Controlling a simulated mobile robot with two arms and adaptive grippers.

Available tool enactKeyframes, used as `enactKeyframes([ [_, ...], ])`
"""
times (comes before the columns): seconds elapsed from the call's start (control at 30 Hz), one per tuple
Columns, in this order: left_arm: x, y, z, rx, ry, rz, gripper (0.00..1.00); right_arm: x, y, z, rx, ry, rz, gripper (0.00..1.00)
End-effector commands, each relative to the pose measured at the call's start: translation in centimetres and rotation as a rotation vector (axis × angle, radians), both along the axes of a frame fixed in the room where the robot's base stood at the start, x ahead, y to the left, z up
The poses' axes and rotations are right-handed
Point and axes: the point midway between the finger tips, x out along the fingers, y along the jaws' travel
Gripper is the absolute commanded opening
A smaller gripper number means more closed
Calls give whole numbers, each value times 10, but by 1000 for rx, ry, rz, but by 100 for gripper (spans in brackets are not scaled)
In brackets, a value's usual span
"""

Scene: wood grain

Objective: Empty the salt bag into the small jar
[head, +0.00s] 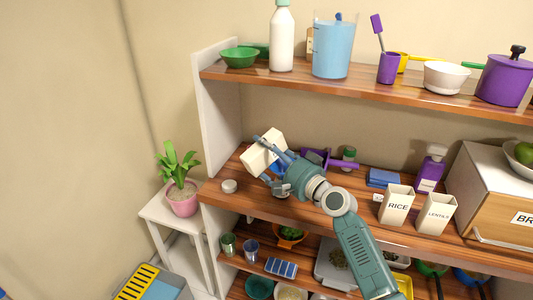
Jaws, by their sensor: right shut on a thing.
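My right gripper (272,162) reaches in from the lower right over the middle shelf. It is shut on a white, block-shaped bag (262,150), which looks like the salt bag. The bag is tilted, its upper end to the right, and I cannot make out a label or its opening. A small round silver lid or low tin (229,186) sits on the shelf left of the gripper. A small jar with a green top (349,154) stands behind the gripper; I cannot tell whether it is the task's jar. My left gripper is not in view.
A purple item (342,163) lies behind my gripper, partly hidden. White RICE (397,206) and LENTILS (436,214) containers stand right, near the shelf edge. The upper shelf (380,86) overhangs the middle one. A potted plant (180,195) stands left, on a white stand.

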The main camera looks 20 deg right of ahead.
Motion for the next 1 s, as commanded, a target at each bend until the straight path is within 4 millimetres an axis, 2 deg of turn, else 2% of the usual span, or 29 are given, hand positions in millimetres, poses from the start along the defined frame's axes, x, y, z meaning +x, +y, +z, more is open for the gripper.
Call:
enactKeyframes([
  [1.0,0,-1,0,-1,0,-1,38,0,0,-1,41,16,0,49],
])
